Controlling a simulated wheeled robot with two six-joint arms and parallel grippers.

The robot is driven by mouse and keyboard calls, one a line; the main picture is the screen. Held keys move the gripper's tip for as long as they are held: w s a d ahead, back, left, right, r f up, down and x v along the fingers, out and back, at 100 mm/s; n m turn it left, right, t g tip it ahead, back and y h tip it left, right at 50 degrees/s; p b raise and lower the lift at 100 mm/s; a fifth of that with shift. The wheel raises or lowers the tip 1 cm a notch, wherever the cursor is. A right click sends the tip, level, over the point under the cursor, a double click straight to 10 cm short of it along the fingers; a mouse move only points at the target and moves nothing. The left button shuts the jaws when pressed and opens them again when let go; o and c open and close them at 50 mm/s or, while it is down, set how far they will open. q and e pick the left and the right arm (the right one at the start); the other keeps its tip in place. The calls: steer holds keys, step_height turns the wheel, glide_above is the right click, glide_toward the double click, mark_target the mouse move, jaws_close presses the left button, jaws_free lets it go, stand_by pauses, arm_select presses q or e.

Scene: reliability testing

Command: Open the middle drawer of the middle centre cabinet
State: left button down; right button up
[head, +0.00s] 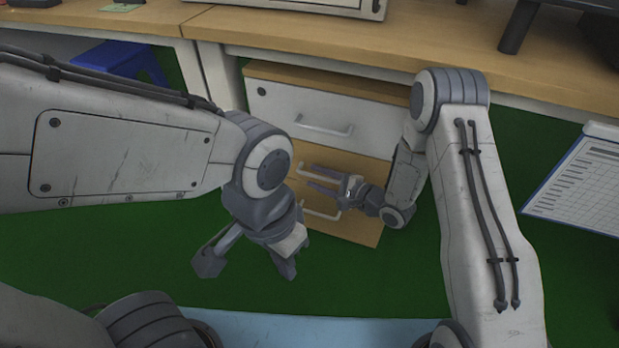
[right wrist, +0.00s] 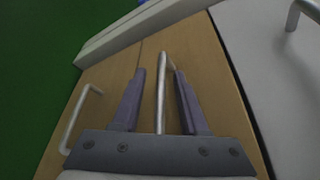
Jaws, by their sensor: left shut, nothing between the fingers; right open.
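The cabinet under the desk has a white top drawer (head: 285,112) and wood-coloured middle and bottom drawers, all looking shut. The middle drawer's bar handle (head: 305,173) is at my right gripper (head: 311,180). In the right wrist view, that handle (right wrist: 160,85) stands between the two open fingers (right wrist: 158,85), with gaps on both sides. The bottom drawer handle (head: 322,213) is below it; it also shows at the left of the wrist view (right wrist: 79,120). My left gripper (head: 288,271) is shut and empty, low in front of the cabinet.
The top drawer handle (head: 324,130) is just above my right gripper. The wooden desk top (head: 400,50) overhangs the cabinet. A blue stool (head: 115,60) stands under the desk at the left. A paper sheet on a board (head: 580,178) is at the right. Green floor (head: 150,270) is clear in front.

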steer(key=shift+w+a, duration=0.2)
steer(key=shift+d, duration=0.1)
steer(key=shift+d, duration=0.1)
jaws_close()
stand_by(1.2)
